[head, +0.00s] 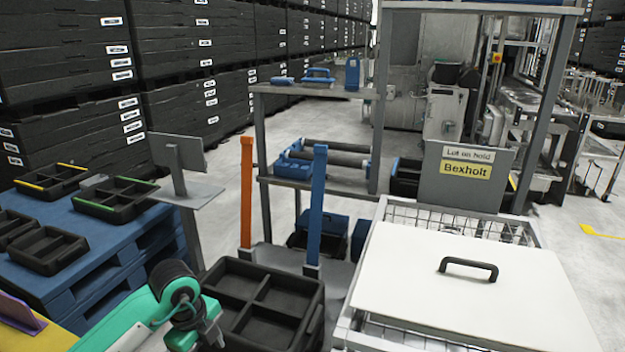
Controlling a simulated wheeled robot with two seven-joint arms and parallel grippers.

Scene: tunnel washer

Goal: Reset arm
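Part of my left arm (150,312), teal with a black joint, shows at the bottom left of the head view. It bends down at the joint and runs out of the lower edge, beside a black divided tray (262,292). The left gripper's fingers are not visible. My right arm and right gripper are not in view.
A blue pallet (90,245) with several black trays stands left. A white lid (480,285) with a black handle covers part of a wire cage at right. Orange (247,190) and blue posts (318,205) rise behind the black tray. A grey shelf stands behind.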

